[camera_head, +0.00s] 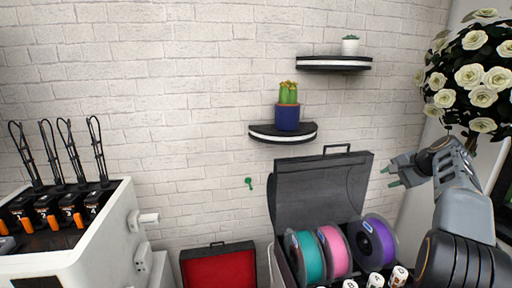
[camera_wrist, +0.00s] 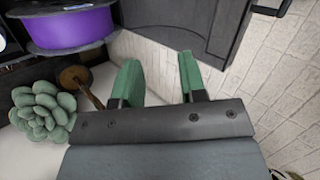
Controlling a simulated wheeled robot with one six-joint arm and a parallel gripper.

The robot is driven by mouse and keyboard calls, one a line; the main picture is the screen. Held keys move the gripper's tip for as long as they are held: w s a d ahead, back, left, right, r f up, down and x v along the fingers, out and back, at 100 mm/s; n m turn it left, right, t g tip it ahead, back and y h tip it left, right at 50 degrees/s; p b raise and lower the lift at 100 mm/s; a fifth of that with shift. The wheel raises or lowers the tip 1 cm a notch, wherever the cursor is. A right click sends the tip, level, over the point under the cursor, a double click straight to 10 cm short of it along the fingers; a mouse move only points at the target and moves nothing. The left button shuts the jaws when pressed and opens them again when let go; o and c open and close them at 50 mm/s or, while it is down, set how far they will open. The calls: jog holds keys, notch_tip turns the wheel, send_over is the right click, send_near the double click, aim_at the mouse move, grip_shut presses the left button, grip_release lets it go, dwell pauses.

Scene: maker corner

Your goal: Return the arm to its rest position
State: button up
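My gripper (camera_head: 389,177) is at the right in the head view, raised beside the open lid of a black case. Its two green fingertips are apart with nothing between them. In the wrist view my gripper (camera_wrist: 160,82) is open and empty, with the dark lid and the brick wall beyond it. My arm comes in from the lower right in the head view and is bent.
The black case (camera_head: 318,190) holds teal (camera_head: 306,258), pink (camera_head: 335,250) and purple (camera_head: 374,242) spools. White roses (camera_head: 470,75) stand close behind my arm. Two shelves (camera_head: 283,133) hang on the wall. A succulent (camera_wrist: 43,112) shows in the wrist view. A white machine (camera_head: 75,240) stands left.

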jog(key=s+a+f+n+g+h+b, duration=0.1)
jog(key=s+a+f+n, duration=0.5)
jog(key=s+a, duration=0.7)
jog(key=s+a+f+n+g+h+b, duration=0.2)
jog(key=s+a+f+n, duration=0.4)
jog(key=s+a+f, duration=0.5)
jog(key=s+a+h+b, duration=0.1)
jog(key=s+a, duration=0.2)
jog(key=s, duration=0.2)
jog(key=shift+a+f+n, duration=0.2)
jog(key=shift+f+n, duration=0.1)
